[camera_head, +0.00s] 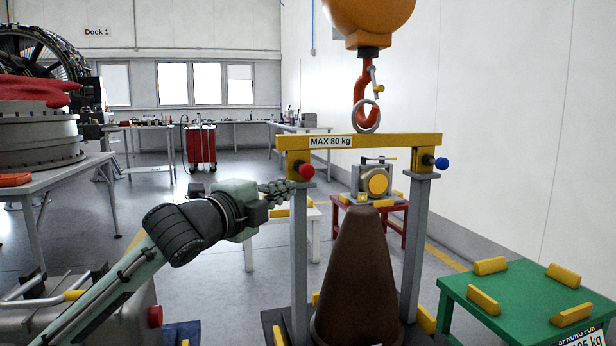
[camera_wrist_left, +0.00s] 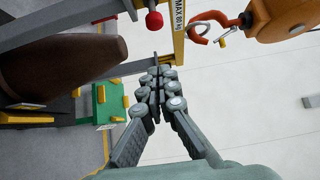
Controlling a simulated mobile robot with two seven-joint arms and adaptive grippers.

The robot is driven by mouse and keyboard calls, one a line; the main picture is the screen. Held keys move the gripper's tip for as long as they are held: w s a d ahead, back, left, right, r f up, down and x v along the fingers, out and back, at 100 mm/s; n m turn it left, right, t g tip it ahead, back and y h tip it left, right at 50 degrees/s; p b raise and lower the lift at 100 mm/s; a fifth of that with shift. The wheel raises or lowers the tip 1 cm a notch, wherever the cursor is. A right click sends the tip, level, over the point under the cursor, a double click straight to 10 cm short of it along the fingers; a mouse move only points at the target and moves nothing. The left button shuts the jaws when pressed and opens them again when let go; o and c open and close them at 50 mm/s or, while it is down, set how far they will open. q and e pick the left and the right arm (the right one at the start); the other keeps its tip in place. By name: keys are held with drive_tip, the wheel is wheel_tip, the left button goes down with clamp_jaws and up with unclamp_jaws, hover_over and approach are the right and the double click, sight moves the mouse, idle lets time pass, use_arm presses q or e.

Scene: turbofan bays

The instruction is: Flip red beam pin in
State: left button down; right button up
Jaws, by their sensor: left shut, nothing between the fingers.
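The red beam pin (camera_head: 307,171) shows as a round red knob at the left end of the yellow beam (camera_head: 385,142) labelled MAX 80 kg. In the left wrist view the red pin (camera_wrist_left: 154,20) is near the top, above my fingertips in the picture. My left gripper (camera_head: 287,187) is shut and empty, just left of and slightly below the pin in the head view. The wrist view shows its fingers (camera_wrist_left: 161,72) together, with a gap in the picture between them and the pin. A blue knob (camera_head: 441,163) is at the beam's right end. My right gripper is not visible.
An orange hoist with a red hook (camera_head: 366,88) meets a ring above the beam. Grey posts flank a brown cone (camera_head: 357,270) under it. A green table (camera_head: 530,296) stands right; a red stand (camera_head: 342,207) is behind. An engine on a table is left.

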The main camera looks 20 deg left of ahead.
use_arm(q)
approach(314, 172)
drive_tip(key=w+d, duration=0.2)
drive_tip(key=d, duration=0.1)
drive_tip(key=w, duration=0.1)
drive_tip(key=w+a+p, duration=0.1)
drive_tip(key=shift+w+a, duration=0.2)
drive_tip(key=shift+w, duration=0.2)
drive_tip(key=shift+w+a+f, duration=0.1)
drive_tip(key=shift+w+a, duration=0.15)
drive_tip(key=shift+w, duration=0.1)
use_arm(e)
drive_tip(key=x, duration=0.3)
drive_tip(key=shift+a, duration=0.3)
